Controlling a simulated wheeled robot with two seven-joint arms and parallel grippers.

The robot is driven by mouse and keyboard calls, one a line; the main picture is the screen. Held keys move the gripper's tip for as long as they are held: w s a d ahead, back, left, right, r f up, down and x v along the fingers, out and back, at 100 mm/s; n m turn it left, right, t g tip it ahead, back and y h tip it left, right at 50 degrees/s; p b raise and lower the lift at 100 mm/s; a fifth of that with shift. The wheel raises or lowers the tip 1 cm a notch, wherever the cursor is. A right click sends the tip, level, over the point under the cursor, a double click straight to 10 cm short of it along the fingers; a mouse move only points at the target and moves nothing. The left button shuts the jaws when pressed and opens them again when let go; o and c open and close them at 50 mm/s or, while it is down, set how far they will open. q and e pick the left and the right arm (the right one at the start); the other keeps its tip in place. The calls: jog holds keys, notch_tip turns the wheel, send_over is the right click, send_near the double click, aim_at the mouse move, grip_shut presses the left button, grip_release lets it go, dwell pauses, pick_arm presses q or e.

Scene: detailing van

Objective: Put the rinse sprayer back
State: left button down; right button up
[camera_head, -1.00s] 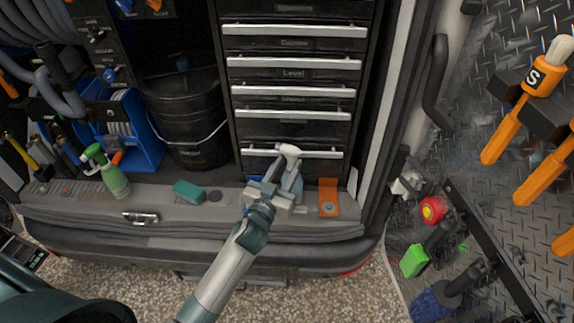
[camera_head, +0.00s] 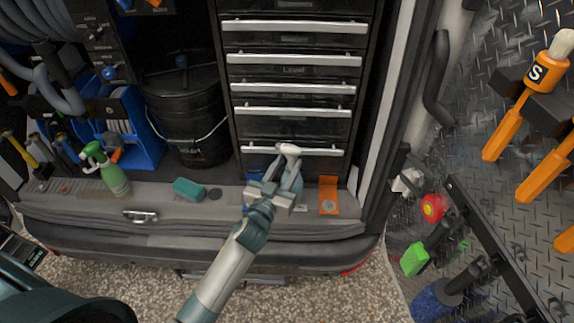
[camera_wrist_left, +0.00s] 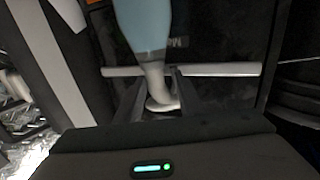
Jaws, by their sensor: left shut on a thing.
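The rinse sprayer (camera_head: 291,177) has a blue-grey bottle and a white spray head. It stands about upright at the van's rear sill, in front of the drawer stack. My left gripper (camera_head: 276,182) is shut on it, near its upper part. In the left wrist view, the bottle (camera_wrist_left: 142,28) fills the top middle, and the gripper (camera_wrist_left: 160,98) has a finger on each side of the neck and white head. I cannot tell whether the bottle's base touches the sill. My right gripper is not in view.
A teal block (camera_head: 188,189) and a green spray bottle (camera_head: 108,170) are to the left. A black bucket (camera_head: 187,120) stands behind. Brushes hang on the door panel at right.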

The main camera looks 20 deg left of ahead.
pick_arm(q)
jog(key=shift+f+b, duration=0.3)
jog(key=shift+f, duration=0.1)
jog(key=c, duration=1.2)
grip_release()
jog(key=shift+r, duration=0.1)
jog(key=o, duration=0.6)
jog(key=shift+s, duration=0.15)
jog(key=s, duration=0.4)
jog(key=s+p, duration=0.1)
jog(key=s, duration=0.2)
jog(key=s+p, duration=0.1)
jog(key=s, duration=0.3)
jog(key=shift+s+a, duration=0.35)
